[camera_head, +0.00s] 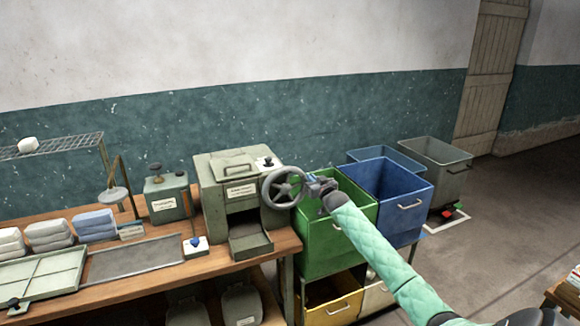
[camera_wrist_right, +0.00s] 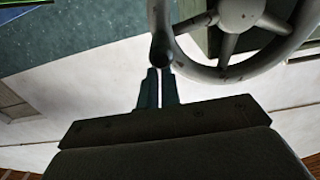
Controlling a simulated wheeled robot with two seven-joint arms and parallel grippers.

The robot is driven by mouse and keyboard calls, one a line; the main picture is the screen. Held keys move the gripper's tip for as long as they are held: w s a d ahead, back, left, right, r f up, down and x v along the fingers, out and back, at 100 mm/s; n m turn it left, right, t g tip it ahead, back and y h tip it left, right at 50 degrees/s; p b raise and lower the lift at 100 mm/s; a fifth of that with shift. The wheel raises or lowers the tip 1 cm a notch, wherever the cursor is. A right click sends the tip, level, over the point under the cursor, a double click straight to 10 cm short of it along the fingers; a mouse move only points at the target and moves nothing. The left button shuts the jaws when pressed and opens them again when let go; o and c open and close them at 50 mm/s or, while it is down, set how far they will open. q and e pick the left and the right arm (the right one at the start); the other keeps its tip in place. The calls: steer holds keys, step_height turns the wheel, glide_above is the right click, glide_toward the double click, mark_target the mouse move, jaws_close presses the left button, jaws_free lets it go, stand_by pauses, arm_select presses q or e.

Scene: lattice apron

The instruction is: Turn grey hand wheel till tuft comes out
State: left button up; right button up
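The grey hand wheel (camera_head: 285,187) is on the right side of a grey-green machine (camera_head: 224,173) with a label, at the right end of the bench. My right gripper (camera_head: 318,186) is at the right edge of the wheel. In the right wrist view the fingers (camera_wrist_right: 160,84) are close together with a thin gap, their tips at the dark knob on the wheel's rim (camera_wrist_right: 215,76). I cannot tell whether they touch it. The machine's front tray (camera_head: 250,243) looks empty. No tuft shows. My left gripper is out of view.
A green bin (camera_head: 335,240) stands beside the wheel under my right arm, with blue (camera_head: 402,215) and grey (camera_head: 437,165) bins beyond. Folded stacks (camera_head: 48,236), a flat green tray (camera_head: 40,282) and a small blue-knobbed box (camera_head: 196,247) are on the bench (camera_head: 220,266).

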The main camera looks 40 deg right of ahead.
steer(key=o, duration=0.7)
step_height(320, 180, down, 2)
steer(key=shift+f, duration=0.25)
steer(key=shift+c, duration=0.2)
arm_select(q)
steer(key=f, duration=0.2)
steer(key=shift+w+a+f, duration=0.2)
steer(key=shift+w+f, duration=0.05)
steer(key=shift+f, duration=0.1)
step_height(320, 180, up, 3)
steer(key=p, duration=0.3)
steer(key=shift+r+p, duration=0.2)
steer(key=shift+p, duration=0.2)
arm_select(e)
steer(key=a+v, duration=0.1)
steer(key=v, duration=0.6)
steer(key=shift+a+r, duration=0.2)
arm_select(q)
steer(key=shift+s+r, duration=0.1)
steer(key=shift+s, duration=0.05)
arm_select(e)
steer(key=shift+s+r, duration=0.1)
steer(key=shift+s, duration=0.05)
